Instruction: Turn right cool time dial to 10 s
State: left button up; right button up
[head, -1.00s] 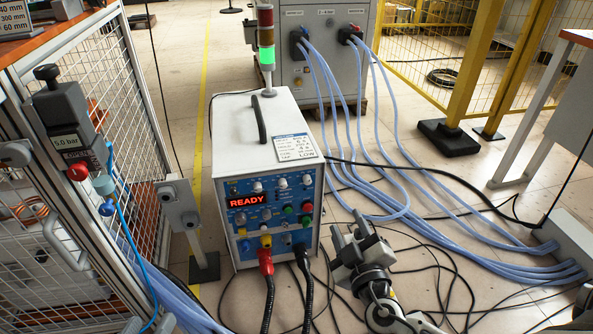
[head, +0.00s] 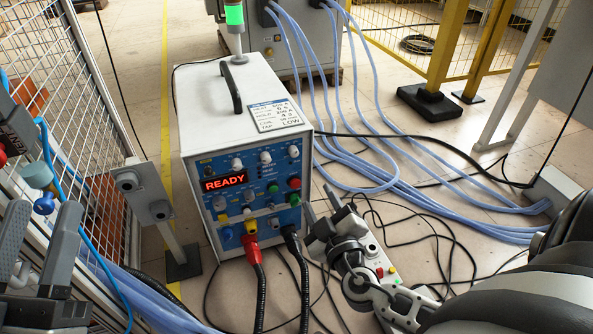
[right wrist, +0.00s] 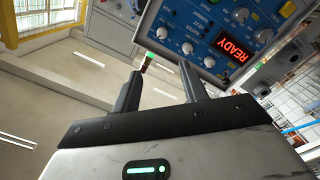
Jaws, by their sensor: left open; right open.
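The heater (head: 222,110) is a white box with a blue front panel (head: 284,168) holding a red READY display (head: 225,182), several pale dials and coloured buttons. The dial labels are too small to read, so I cannot tell which is the right cool time dial. The panel also shows upside down in the right wrist view (right wrist: 214,30), with pale dials (right wrist: 187,48) beyond the fingers. My right gripper (head: 322,212) is open and empty, just right of the panel's lower part; its spread fingers show in the wrist view (right wrist: 160,74).
Red and black cables (head: 252,251) plug into the panel's bottom. A grey post with a box (head: 148,192) and a mesh cage (head: 100,150) stand to the left. Blue hoses (head: 400,185) and black cables cross the floor at right. A signal tower (head: 235,20) shows green.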

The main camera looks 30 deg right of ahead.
jog(key=f, duration=0.1)
jog(key=b, duration=0.1)
send_near(295, 155)
jog(key=x, duration=0.7)
jog(key=shift+r, duration=0.1)
jog(key=shift+w, duration=0.45)
pick_arm(q)
jog(key=r+m+h, duration=0.1)
jog(key=m+h, duration=0.1)
jog(key=s+r+m+h, duration=0.1)
jog(key=r+m, duration=0.1)
jog(key=shift+s+d+r+h, duration=0.1)
jog(key=shift+s+d+h, duration=0.1)
jog(key=shift+h, duration=0.2)
pick_arm(e)
jog(key=shift+w+d, duration=0.15)
jog(key=shift+w, duration=0.1)
grip_shut()
